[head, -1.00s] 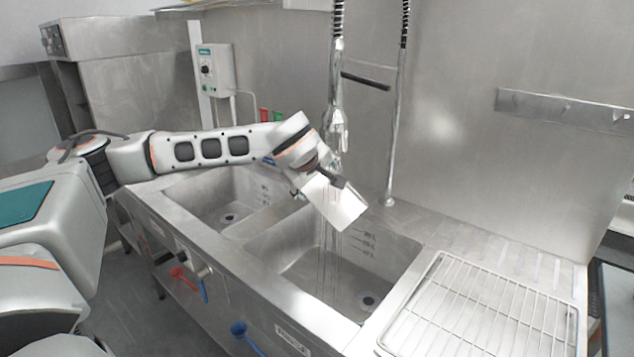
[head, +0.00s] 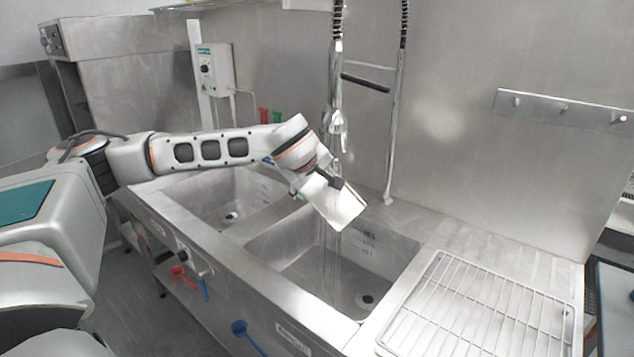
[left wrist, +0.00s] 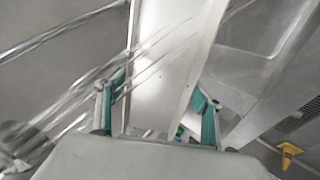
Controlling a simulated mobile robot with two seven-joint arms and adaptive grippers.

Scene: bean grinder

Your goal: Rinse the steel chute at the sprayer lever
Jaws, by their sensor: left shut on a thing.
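The steel chute (head: 336,207) is a pale, flat-bottomed metal piece, held tilted over the right sink basin. My left gripper (head: 327,184) is shut on the chute. In the left wrist view the chute (left wrist: 168,60) runs away between the two green-padded fingers (left wrist: 160,115). The sprayer (head: 337,122) hangs on its hose just above the chute. Thin streams of water fall past the chute into the basin, and streaks of water cross it in the left wrist view. The sprayer's lever (head: 365,82) appears as a dark bar beside the hose. My right gripper is out of view.
The right basin (head: 290,262) lies below the chute, with a drain in its floor. The left basin (head: 215,195) is beside it. A wire rack (head: 480,310) lies on the right drainboard. A hook rail (head: 563,108) is on the back wall. Blue and red handles stick out in front.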

